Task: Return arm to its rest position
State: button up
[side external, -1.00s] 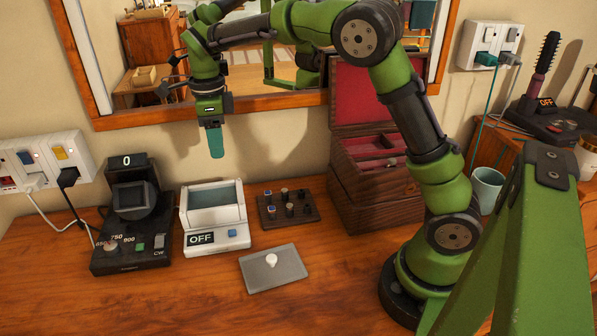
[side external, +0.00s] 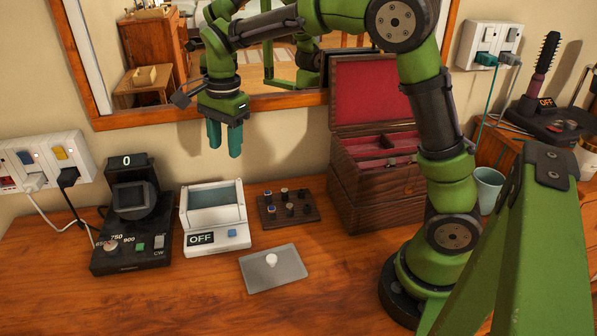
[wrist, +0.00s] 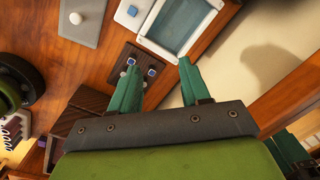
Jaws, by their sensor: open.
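My gripper (side external: 225,138) hangs in the air above the back of the table, in front of the mirror, with its green fingers pointing down. In the wrist view my gripper (wrist: 158,85) shows two green fingers apart with nothing between them. It is clear of everything below. My green arm reaches to it from the base at the right of the side view.
Below stand a black device (side external: 130,225), a white box marked OFF (side external: 215,238), a small dark rack (side external: 287,222) and a grey plate with a white knob (side external: 290,272). An open wooden box (side external: 375,210) is beside my arm. The front table is clear.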

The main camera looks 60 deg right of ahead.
jog(key=s+r+n+t, duration=0.2)
jog(key=s+n+t, duration=0.1)
jog(key=s+n, duration=0.4)
jog(key=s+r+n+t+y, duration=0.1)
jog(key=s+n, duration=0.6)
jog(key=s, duration=0.7)
jog(key=shift+a+r+t, duration=0.25)
jog(key=shift+r+t, duration=0.3)
jog(key=shift+t, duration=0.65)
